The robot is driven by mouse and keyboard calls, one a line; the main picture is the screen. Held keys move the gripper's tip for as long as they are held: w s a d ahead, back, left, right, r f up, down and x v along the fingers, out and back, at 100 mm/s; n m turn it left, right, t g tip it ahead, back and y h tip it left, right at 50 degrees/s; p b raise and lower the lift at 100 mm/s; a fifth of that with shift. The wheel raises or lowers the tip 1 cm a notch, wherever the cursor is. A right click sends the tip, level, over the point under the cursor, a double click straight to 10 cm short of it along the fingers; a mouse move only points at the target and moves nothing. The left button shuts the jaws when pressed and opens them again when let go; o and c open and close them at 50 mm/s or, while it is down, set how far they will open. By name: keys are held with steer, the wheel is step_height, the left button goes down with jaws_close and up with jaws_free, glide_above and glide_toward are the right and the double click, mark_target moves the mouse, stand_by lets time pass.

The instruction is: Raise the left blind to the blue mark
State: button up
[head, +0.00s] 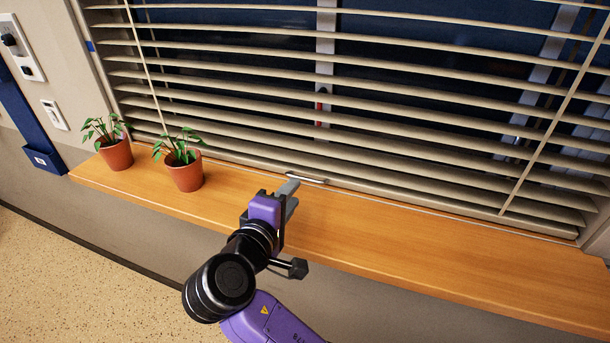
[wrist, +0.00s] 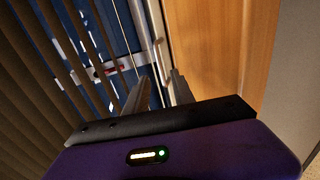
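A beige slatted blind (head: 350,115) hangs over the window, lowered with its bottom rail just above the wooden sill. A small metal handle (head: 306,178) sits on the bottom rail; in the wrist view a pale bar that looks like this handle (wrist: 161,52) lies ahead of the fingers. A small blue mark (head: 90,46) is on the left window frame, well above the rail. My gripper (head: 291,187) is over the sill, close to the handle. In the wrist view its two fingers (wrist: 163,88) stand apart. Whether they touch the handle, I cannot tell.
Two potted plants, one at the far left (head: 117,155) and one nearer (head: 186,176), stand on the sill (head: 400,235) left of my gripper. The sill to the right is clear. Cords hang along the blind. A blue panel (head: 30,110) and switches are on the left wall.

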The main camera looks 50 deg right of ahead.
steer(key=x, duration=0.7)
steer(key=shift+p, duration=0.3)
steer(key=shift+a, duration=0.1)
steer(key=shift+c, duration=0.4)
steer(key=shift+s, duration=0.1)
jaws_close()
stand_by(0.5)
